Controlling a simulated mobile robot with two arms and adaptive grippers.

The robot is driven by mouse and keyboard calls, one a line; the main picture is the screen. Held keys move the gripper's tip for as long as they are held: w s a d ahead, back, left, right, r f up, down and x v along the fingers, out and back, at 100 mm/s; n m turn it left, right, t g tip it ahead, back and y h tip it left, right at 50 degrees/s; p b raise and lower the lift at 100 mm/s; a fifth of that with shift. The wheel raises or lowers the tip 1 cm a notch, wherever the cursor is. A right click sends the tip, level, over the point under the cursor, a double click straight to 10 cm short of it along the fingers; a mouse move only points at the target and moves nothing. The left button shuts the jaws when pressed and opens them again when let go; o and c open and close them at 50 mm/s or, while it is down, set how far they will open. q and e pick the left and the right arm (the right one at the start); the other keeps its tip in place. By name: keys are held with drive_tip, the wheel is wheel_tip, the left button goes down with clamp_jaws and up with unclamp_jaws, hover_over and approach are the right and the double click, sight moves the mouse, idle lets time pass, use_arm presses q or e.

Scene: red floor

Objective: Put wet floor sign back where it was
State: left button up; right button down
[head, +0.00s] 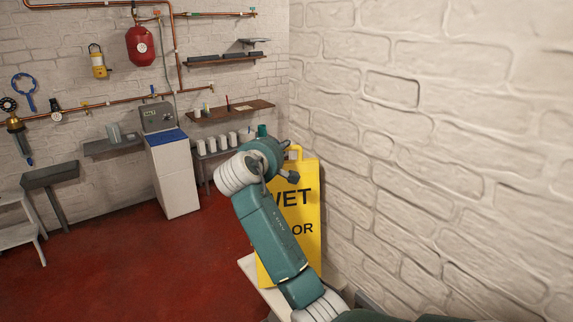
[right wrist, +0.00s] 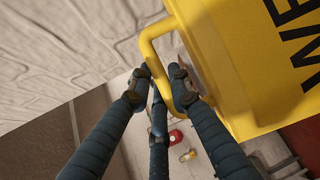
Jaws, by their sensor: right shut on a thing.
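The yellow wet floor sign (head: 308,200) stands upright in the head view, close to the white brick wall on the right. My right arm crosses in front of it and hides part of its lettering. In the right wrist view the sign's yellow panel (right wrist: 225,60) fills the upper right, with a loop handle at its edge. My right gripper (right wrist: 165,85) has its fingers around the handle (right wrist: 150,45) and is shut on it. In the head view my right gripper (head: 290,165) is at the top of the sign. My left gripper is not in view.
A pale low surface (head: 250,268) shows beside the sign's lower part. A white cabinet with a blue top (head: 172,175), a shelf with white cups (head: 225,142) and a grey sink (head: 50,175) line the back wall.

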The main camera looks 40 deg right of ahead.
sight(286, 168)
drive_tip(key=shift+s+d+r+p, duration=0.15)
drive_tip(key=shift+d+p, duration=0.15)
drive_tip(key=shift+d, duration=0.8)
drive_tip(key=shift+a+f+p, duration=0.15)
drive_tip(key=shift+f+p, duration=0.25)
drive_tip(key=shift+f, duration=1.1)
wheel_tip(286, 168, down, 3)
drive_tip(key=shift+r+p, duration=0.1)
drive_tip(key=shift+p, duration=0.45)
drive_tip(key=shift+f+p, duration=0.3)
drive_tip(key=shift+p, duration=0.05)
drive_tip(key=shift+d+f, duration=0.25)
drive_tip(key=shift+f, duration=0.2)
drive_tip(key=c, duration=1.6)
unclamp_jaws()
drive_tip(key=shift+f, duration=0.1)
drive_tip(key=shift+c, duration=0.2)
drive_tip(key=shift+a, duration=0.1)
